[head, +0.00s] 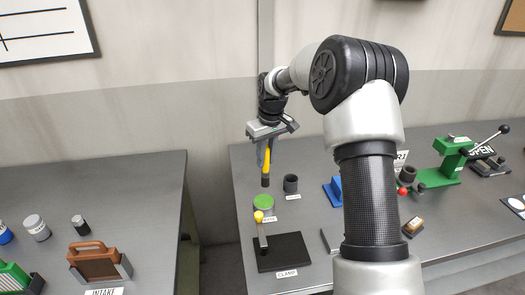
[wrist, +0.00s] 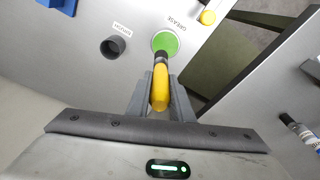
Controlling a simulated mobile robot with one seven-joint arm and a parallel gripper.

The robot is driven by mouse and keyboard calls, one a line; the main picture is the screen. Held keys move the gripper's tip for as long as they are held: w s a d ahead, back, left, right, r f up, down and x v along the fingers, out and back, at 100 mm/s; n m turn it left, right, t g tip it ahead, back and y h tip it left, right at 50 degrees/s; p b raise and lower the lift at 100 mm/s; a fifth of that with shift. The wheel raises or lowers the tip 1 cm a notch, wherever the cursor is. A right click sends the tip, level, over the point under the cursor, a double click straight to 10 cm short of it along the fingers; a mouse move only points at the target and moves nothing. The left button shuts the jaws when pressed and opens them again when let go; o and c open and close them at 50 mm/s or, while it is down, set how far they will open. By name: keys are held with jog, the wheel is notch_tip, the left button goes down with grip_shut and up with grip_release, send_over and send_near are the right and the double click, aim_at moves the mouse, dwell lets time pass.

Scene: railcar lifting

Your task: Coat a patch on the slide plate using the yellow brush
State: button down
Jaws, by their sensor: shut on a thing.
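My gripper (head: 266,150) is shut on the yellow brush (head: 266,168), which hangs upright with its dark end down. In the wrist view the brush (wrist: 160,92) sits between the two fingers (wrist: 160,100). Its dark end overlaps the edge of the green grease pot (wrist: 167,42). In the head view the brush end appears above the grease pot (head: 263,202), with a gap. The dark brush cup (head: 290,184) beside the pot looks empty. A dark flat plate (head: 290,248) lies at the table's front, by the CLAMP label; I cannot tell if it is the slide plate.
A yellow-knobbed clamp lever (head: 259,217) stands at the dark plate's left edge. A blue block (head: 333,190) and a green machine (head: 446,165) stand to the right. My arm hides part of the table. A gap separates the left table (head: 150,190), which holds bottles and a brown-handled item.

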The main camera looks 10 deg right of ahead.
aim_at(264, 172)
jog(key=shift+s+a+f, duration=0.15)
jog(key=shift+s+a, duration=0.2)
jog(key=shift+s, duration=0.1)
jog(key=shift+f+b, duration=1.95)
jog(key=shift+f, duration=0.95)
jog(key=shift+f+b, duration=0.3)
jog(key=shift+f, duration=0.3)
jog(key=shift+r, duration=0.15)
jog(key=shift+r+p, duration=2.35)
jog(key=shift+r, duration=1.1)
jog(key=shift+s+f, duration=0.1)
